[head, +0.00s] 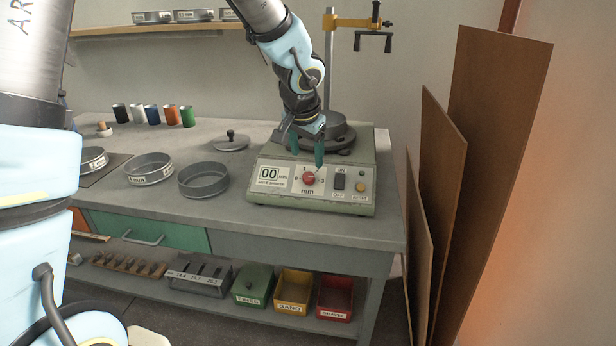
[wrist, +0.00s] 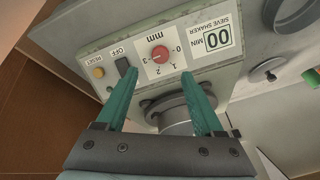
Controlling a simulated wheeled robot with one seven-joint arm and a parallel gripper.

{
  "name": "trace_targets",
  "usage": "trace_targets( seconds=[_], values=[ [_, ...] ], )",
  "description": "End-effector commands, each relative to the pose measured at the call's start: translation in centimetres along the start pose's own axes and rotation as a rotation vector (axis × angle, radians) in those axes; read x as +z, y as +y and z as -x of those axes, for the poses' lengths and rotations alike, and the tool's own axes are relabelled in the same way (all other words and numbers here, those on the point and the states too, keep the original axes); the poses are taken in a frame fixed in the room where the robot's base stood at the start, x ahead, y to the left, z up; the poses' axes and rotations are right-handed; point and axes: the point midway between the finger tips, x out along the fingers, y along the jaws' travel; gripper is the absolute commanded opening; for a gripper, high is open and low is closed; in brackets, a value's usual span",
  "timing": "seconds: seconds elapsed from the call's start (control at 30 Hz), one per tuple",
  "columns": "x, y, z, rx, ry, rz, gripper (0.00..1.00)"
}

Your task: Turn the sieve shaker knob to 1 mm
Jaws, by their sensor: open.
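The sieve shaker (head: 318,203) is a pale grey-green box at the right end of the bench. Its red knob (head: 309,178) sits mid-panel on a white dial plate marked in mm. The knob also shows upside down in the wrist view (wrist: 160,54), with the numbers around it. I cannot tell which number its pointer faces. My gripper (head: 306,149) is open and empty, its green fingers above the panel with the knob below and between them. In the wrist view my gripper's fingertips (wrist: 159,74) lie either side of the knob's line, apart from it.
The panel also carries a display reading 00 (head: 269,173), a black ON/OFF switch (head: 339,180) and a yellow reset button (head: 360,186). A round dark platform (head: 325,130) tops the shaker. Sieves (head: 203,180) stand to the left. Brown boards (head: 490,120) lean at the right.

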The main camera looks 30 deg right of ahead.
Motion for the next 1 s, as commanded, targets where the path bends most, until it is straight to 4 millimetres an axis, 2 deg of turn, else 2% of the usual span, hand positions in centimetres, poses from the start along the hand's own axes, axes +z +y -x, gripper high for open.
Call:
trace_targets(
  seconds=[0.2, 0.43, 0.6, 0.87, 1.0],
  values=[
    [0.2, 0.1, -4.3, 0.002, -0.005, 0.0, 0.69],
    [0.1, 0.0, -7.6, 0.001, -0.003, 0.0, 0.69],
    [0.1, -0.1, -8.6, 0.0, -0.002, 0.0, 0.69],
    [0.1, -0.1, -8.7, 0.0, -0.002, 0.002, 0.69],
    [0.1, -0.1, -8.7, 0.0, -0.002, 0.002, 0.56]
  ],
)
